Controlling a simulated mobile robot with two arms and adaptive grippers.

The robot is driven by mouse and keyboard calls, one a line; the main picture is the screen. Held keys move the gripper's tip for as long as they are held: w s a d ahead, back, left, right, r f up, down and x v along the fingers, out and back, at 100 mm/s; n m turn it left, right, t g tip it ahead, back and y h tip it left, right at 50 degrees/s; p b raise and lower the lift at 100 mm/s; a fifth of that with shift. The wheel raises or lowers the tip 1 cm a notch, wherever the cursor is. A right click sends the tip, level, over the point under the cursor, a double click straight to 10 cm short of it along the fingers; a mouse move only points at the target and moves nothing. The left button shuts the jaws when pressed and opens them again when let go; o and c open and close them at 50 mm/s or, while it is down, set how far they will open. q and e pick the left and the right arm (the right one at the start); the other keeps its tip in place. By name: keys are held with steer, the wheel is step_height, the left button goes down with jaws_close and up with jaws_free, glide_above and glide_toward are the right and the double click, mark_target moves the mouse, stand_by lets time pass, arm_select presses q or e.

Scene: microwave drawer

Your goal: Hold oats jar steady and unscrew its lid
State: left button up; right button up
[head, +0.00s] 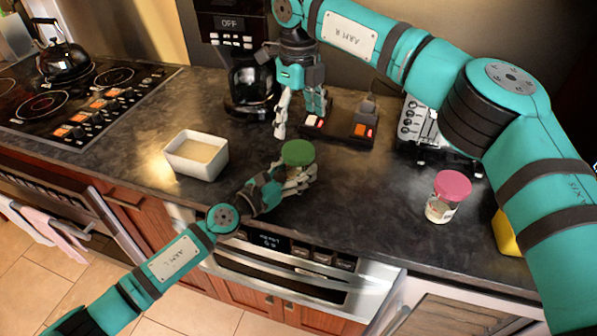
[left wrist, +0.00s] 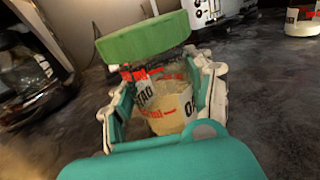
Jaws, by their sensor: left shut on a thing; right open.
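The oats jar (left wrist: 168,108) is clear, with pale contents and a label with "OAT" lettering. Its green lid (head: 298,153) sits on top and also shows in the left wrist view (left wrist: 143,37); I cannot tell whether it is loosened. My left gripper (head: 290,178) is shut around the jar body on the counter, with a finger on either side below the lid. My right gripper (head: 299,116) is open and empty, pointing down above and behind the lid, apart from it. The jar body is mostly hidden in the head view.
A white dish (head: 196,155) stands left of the jar. A pink-lidded jar (head: 448,197) stands to the right, with a yellow thing (head: 506,232) beyond it. A coffee maker (head: 249,85), a dark tray (head: 345,129) and a toaster-like appliance (head: 420,125) line the back.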

mark_target(298, 150)
arm_select(q)
jaws_close()
arm_select(e)
steer(key=m, duration=0.7)
steer(key=shift+m, duration=0.4)
steer(key=m, duration=1.2)
steer(key=shift+m, duration=0.4)
steer(key=m, duration=0.6)
steer(key=shift+m, duration=0.3)
steer(key=shift+f, duration=4)
steer(key=shift+c, duration=0.3)
